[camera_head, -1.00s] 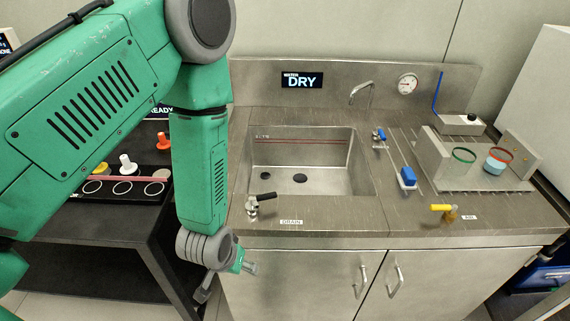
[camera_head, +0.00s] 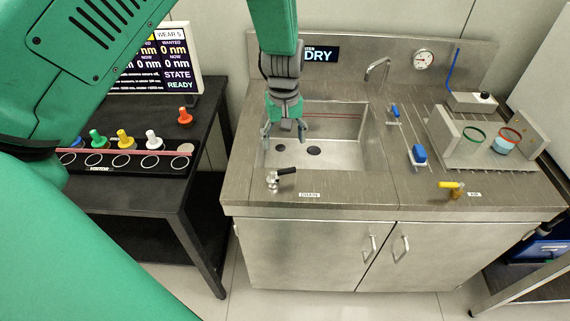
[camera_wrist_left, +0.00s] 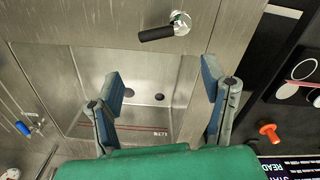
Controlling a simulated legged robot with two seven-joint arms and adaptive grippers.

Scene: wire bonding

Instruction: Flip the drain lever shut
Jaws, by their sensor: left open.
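The drain lever (camera_head: 280,177) is a black handle on a silver valve at the front left edge of the sink counter, beside the DRAIN label (camera_head: 309,195). Its handle points right in the head view. In the left wrist view the black handle (camera_wrist_left: 157,33) and its silver valve show beyond the fingertips. My left gripper (camera_head: 284,138) hangs above the left part of the sink basin (camera_head: 345,153), behind the lever. It is open and empty, with its two fingers spread (camera_wrist_left: 164,82) and apart from the lever. My right gripper is not in view.
A yellow-handled valve (camera_head: 452,186) stands at the front right of the counter. The faucet (camera_head: 378,69) and a display reading DRY (camera_head: 321,54) are behind the basin. Blue-handled fittings (camera_head: 419,153) are right of it. A black table (camera_head: 150,197) with coloured pegs is at the left.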

